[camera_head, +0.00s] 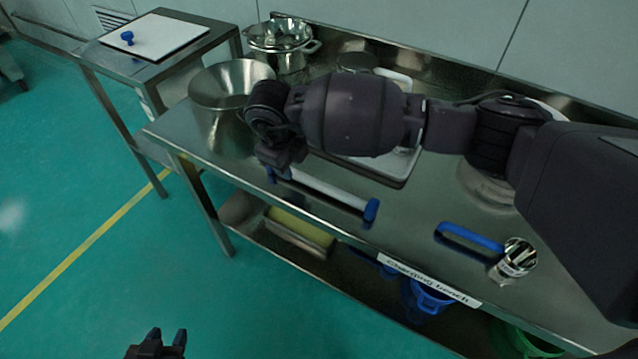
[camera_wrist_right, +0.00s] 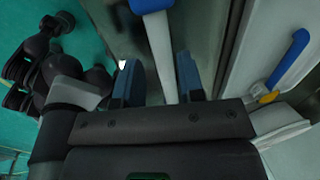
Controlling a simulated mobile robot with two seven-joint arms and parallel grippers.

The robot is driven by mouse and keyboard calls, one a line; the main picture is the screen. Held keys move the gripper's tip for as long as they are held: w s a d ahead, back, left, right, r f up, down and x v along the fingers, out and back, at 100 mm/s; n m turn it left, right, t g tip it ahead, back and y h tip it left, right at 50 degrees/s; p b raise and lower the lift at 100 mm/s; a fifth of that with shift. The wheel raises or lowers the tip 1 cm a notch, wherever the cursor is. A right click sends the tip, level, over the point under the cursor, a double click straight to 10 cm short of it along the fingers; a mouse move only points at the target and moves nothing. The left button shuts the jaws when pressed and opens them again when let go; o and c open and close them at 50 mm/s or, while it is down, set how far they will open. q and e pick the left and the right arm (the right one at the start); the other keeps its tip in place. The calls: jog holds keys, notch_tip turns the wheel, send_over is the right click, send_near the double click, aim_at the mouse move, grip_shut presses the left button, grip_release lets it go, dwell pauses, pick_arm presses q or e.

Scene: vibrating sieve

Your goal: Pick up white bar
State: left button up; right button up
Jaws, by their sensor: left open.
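The white bar (camera_head: 330,190) with blue ends lies along the front edge of the steel bench. My right gripper (camera_head: 280,165) is at its left part, and my arm hides some of that end. In the right wrist view the white bar (camera_wrist_right: 160,50) runs between the two fingers of the right gripper (camera_wrist_right: 157,65), with a blue end at the top. The fingers stand apart with a gap beside the bar, so the gripper looks open around it. My left gripper (camera_head: 166,343) is open and empty, low over the floor, away from the bench.
A steel funnel bowl (camera_head: 228,85) and a steel pot (camera_head: 280,42) stand at the bench's left and back. A blue-handled tool (camera_head: 470,237) and a small metal cup (camera_head: 517,257) are at the front right. A side table (camera_head: 150,60) holds a white board.

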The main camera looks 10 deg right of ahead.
aim_at(293, 171)
jog(key=f, duration=0.4)
jog(key=shift+w+d+b, duration=0.35)
jog(key=shift+r, duration=0.1)
jog(key=c, duration=0.6)
jog(key=shift+r, duration=0.15)
